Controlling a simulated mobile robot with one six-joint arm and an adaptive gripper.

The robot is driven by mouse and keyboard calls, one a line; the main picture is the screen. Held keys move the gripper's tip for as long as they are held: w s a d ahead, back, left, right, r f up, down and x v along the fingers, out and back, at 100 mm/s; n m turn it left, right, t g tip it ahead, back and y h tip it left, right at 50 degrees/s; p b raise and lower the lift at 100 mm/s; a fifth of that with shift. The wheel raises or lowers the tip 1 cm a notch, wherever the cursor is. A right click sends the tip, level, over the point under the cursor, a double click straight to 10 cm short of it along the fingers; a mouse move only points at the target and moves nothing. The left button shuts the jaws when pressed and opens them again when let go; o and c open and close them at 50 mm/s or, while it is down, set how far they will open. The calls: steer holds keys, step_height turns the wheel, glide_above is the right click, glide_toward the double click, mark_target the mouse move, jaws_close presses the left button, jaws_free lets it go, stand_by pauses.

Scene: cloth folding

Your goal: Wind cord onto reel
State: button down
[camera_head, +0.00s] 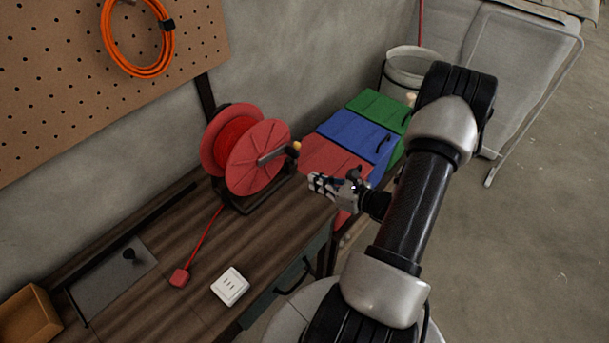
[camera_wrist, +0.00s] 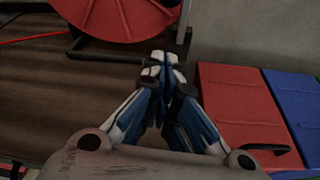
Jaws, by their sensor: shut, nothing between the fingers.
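A red cord reel (camera_head: 258,157) stands upright on a dark stand on the wooden workbench. It has a crank with a pale knob (camera_head: 295,147) on its right face. Red cord (camera_head: 205,238) runs from the reel across the bench to a small red plug (camera_head: 179,277). My gripper (camera_head: 317,184) is to the right of the reel and a little below the knob, apart from both. In the wrist view my gripper (camera_wrist: 163,62) is shut and empty, with the reel's lower edge (camera_wrist: 118,18) ahead of it. The knob is not visible in the wrist view.
A white outlet block (camera_head: 229,287) lies on the workbench (camera_head: 190,322). Red, blue (camera_head: 355,137) and green bins stand right of the reel, near my gripper. A bucket (camera_head: 410,72) stands behind them. Orange cord (camera_head: 152,68) hangs on the pegboard.

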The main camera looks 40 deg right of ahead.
steer(key=v, duration=0.3)
steer(key=shift+s+a+r, duration=0.1)
steer(key=shift+s+r, duration=0.05)
steer(key=shift+s, duration=0.15)
steer(key=shift+s+r+p, duration=0.15)
steer(key=shift+s+p, duration=0.05)
steer(key=shift+p, duration=0.35)
steer(key=w+a+m+y+p, duration=0.1)
steer(key=w+a, duration=0.1)
steer(key=w, duration=0.1)
steer(key=w+a+f+m+y+p, duration=0.1)
steer(key=w+a+m+p, duration=0.1)
steer(key=w, duration=0.1)
steer(key=w+a+m+p, duration=0.2)
steer(key=w, duration=0.1)
steer(key=shift+w+f+y, duration=0.3)
steer(key=shift+w+y, duration=0.05)
steer(key=shift+y, duration=0.05)
steer(key=shift+d+r+t, duration=0.3)
steer(key=shift+d+r, duration=0.75)
steer(key=shift+d, duration=0.05)
steer(key=shift+d+r, duration=0.45)
steer(key=shift+d, duration=0.15)
